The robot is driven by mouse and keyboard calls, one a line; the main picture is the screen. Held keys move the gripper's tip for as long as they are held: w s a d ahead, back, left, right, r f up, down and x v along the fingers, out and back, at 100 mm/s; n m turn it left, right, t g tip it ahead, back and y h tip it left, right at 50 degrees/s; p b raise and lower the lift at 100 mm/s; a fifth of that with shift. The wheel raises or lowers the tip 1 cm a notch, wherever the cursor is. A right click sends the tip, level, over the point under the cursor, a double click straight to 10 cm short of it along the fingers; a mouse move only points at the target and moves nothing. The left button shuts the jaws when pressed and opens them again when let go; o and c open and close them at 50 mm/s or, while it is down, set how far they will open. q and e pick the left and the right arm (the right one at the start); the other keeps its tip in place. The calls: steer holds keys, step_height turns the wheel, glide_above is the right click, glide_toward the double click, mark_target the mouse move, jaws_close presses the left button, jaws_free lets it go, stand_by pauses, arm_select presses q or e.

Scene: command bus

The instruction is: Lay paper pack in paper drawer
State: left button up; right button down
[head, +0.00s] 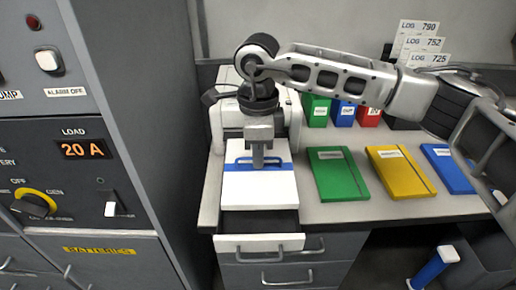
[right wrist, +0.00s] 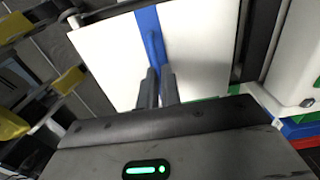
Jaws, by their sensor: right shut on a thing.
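The paper pack (head: 259,190) is a flat white block with a blue band and a blue handle. It lies level in front of the white printer. My right gripper (head: 260,164) is shut on the blue handle from above. The right wrist view also shows the pack (right wrist: 205,50), with both fingers (right wrist: 157,88) at the handle. The paper drawer (head: 259,242) is pulled out, with a white front and a dark inside. The pack covers the rear of its opening; I cannot tell whether it hangs above the drawer or touches it. My left gripper is out of view.
The white printer (head: 228,118) stands behind the pack. Green (head: 338,174), yellow (head: 393,172) and blue (head: 446,165) books lie on the desk to the right. A grey control cabinet (head: 105,130) rises close on the left. Grey drawers (head: 287,275) are below.

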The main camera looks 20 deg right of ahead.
mark_target(258, 171)
steer(key=shift+f+b, duration=0.95)
steer(key=shift+f, duration=0.9)
steer(key=shift+f+b, duration=0.55)
steer(key=shift+f, duration=0.15)
steer(key=shift+f+b, duration=0.6)
steer(key=shift+f, duration=0.1)
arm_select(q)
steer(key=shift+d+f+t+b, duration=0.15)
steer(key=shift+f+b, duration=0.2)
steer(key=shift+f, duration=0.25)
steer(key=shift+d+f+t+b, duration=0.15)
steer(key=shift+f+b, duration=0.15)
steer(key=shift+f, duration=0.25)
arm_select(e)
steer(key=shift+f, duration=0.85)
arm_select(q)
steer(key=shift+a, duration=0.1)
arm_select(e)
steer(key=c, duration=1.5)
jaws_free()
